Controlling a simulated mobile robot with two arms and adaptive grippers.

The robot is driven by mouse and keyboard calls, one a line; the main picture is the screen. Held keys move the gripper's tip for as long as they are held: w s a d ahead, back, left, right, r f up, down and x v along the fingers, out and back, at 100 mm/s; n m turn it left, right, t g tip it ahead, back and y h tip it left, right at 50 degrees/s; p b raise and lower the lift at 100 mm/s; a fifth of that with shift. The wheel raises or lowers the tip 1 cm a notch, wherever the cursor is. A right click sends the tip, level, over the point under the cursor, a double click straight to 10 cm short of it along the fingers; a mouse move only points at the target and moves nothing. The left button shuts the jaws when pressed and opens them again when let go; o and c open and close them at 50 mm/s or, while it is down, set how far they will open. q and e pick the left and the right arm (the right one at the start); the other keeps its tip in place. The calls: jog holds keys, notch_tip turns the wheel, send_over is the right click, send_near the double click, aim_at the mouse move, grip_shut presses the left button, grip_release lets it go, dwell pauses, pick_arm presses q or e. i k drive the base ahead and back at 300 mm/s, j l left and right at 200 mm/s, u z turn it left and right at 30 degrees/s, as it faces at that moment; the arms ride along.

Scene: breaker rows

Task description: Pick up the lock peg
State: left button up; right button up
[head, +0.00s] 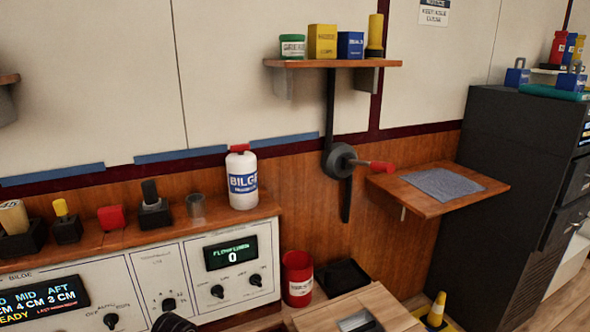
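I cannot tell for certain which object is the lock peg. On the wooden ledge above the panel stand a yellow-topped peg (61,208) in a black block, a black peg (150,192) in another black block, and a yellow-labelled piece (13,217) in a black holder at the left edge. A red block (111,217) lies between the two pegs. No gripper fingers show. A dark rounded shape at the bottom edge may be part of my own arm, too cut off to tell.
A clear cup (196,208) and a white bilge bottle (242,178) share the ledge (92,239). A red-handled lever (370,165) sticks out from the wall. A red bucket (297,279) and wooden box (350,305) stand low. A side shelf (491,186) holds a grey cloth.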

aim_at(60, 205)
jog(key=k, duration=0.85)
